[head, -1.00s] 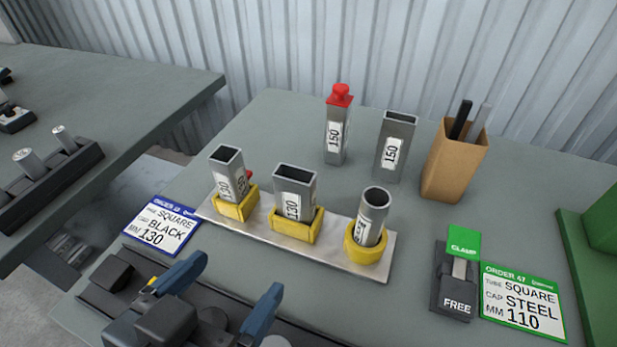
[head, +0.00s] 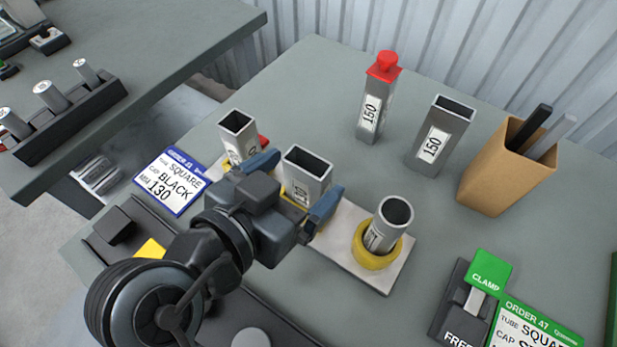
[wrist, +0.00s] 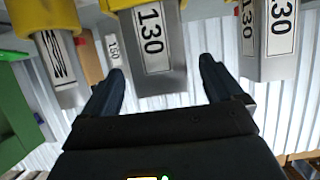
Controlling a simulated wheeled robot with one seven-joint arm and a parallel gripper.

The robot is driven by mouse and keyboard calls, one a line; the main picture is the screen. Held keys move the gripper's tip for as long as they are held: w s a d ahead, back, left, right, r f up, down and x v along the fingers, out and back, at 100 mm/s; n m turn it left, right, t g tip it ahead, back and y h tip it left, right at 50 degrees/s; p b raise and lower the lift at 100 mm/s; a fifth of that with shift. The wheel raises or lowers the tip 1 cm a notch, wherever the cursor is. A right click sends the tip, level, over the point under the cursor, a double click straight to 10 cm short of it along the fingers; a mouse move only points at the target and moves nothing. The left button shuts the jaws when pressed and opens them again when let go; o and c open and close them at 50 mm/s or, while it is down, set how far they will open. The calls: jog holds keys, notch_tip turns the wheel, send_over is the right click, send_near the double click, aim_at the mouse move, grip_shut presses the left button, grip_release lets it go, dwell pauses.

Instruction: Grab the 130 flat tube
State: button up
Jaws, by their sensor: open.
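The 130 flat tube (head: 307,167) is a grey rectangular tube with an open top and a white label. It stands in the middle yellow holder (head: 292,204) on a pale plate (head: 345,232). My gripper (head: 294,184) is open in front of it, with a blue finger toward each side. In the wrist view, which is upside down, the flat tube (wrist: 157,52) with its "130" label lies between the fingers (wrist: 162,70), with room on both sides. I cannot tell whether the fingers reach around it. My gripper hides the tube's lower part in the head view.
A square tube (head: 238,135) stands left and a round tube (head: 390,222) right on the same plate. Behind are a red-capped 150 tube (head: 371,110), a flat 150 tube (head: 440,135) and a cardboard holder (head: 500,165). A clamp block (head: 470,300) stands front right.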

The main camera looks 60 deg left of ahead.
jog(key=shift+x, duration=1.35)
jog(key=shift+c, duration=0.2)
jog(key=c, duration=1.1)
